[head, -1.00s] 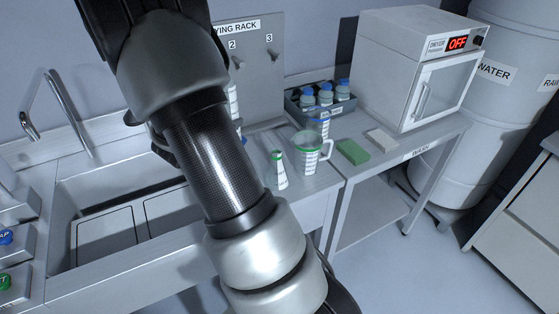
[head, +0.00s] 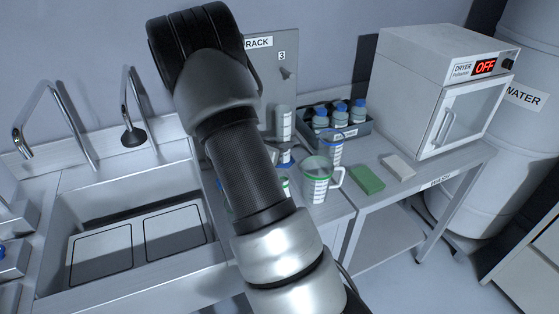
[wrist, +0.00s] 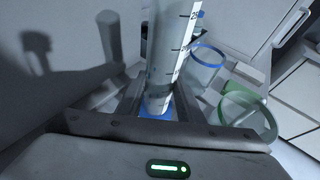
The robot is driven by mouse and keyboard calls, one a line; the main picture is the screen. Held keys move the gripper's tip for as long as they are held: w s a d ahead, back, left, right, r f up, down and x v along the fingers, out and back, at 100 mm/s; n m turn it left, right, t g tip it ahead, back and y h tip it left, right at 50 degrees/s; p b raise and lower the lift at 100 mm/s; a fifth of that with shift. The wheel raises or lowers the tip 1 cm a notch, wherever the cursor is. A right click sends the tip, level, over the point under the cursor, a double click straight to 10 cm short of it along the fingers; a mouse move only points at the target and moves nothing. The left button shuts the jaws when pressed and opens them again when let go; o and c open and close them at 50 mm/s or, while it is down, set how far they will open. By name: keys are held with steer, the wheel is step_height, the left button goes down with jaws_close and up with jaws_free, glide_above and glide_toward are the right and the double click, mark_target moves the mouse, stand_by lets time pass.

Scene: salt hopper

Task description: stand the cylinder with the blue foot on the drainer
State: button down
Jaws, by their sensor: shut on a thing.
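The cylinder with the blue foot (wrist: 167,50) is a clear tube with dark graduation marks, between my gripper's fingers (wrist: 158,108) in the wrist view. My gripper is shut on it, with the blue foot low between the fingers. In the head view the cylinder (head: 284,122) looks upright in front of the rack board, and its blue foot shows beside my forearm. I cannot tell whether the foot touches the surface below. The drainer (head: 322,214) is the grey top right of the sink. My arm hides most of my gripper in the head view.
A green-rimmed jug (head: 318,181) and a blue-rimmed beaker (head: 332,150) stand close right of the cylinder. A green-marked item is mostly hidden behind my arm. The sink (head: 110,205) lies left.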

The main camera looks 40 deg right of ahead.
steer(key=shift+f, duration=2.2)
steer(key=shift+f, duration=0.2)
steer(key=c, duration=1.2)
jaws_free()
